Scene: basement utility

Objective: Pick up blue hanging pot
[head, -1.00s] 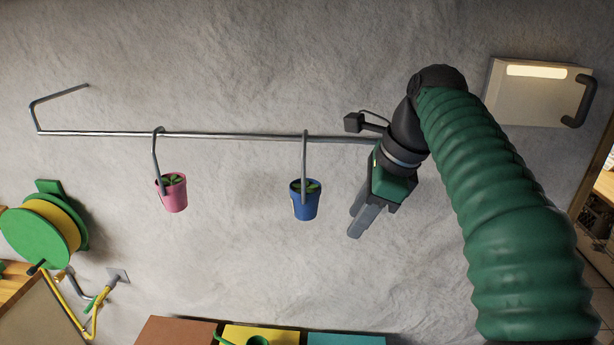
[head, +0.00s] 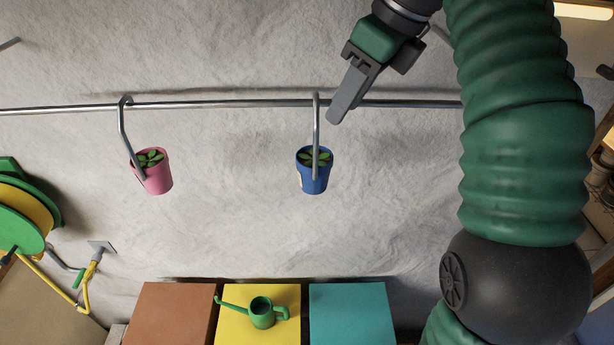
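The blue hanging pot (head: 314,178) hangs by a grey hook from a metal rail (head: 220,104), with a green plant in it. My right gripper (head: 337,112) is above and to the right of the pot, its fingers pointing down-left close to the hook's top in the picture. The fingers overlap one another from this angle, so their opening is hidden. Nothing shows between them, and the pot hangs free of them. My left gripper is not in view.
A pink pot (head: 157,178) hangs on the same rail to the left. Below stand brown, yellow and teal boxes (head: 352,312), with a green watering can (head: 262,312) on the yellow one. A green and yellow hose reel (head: 22,218) is at the left.

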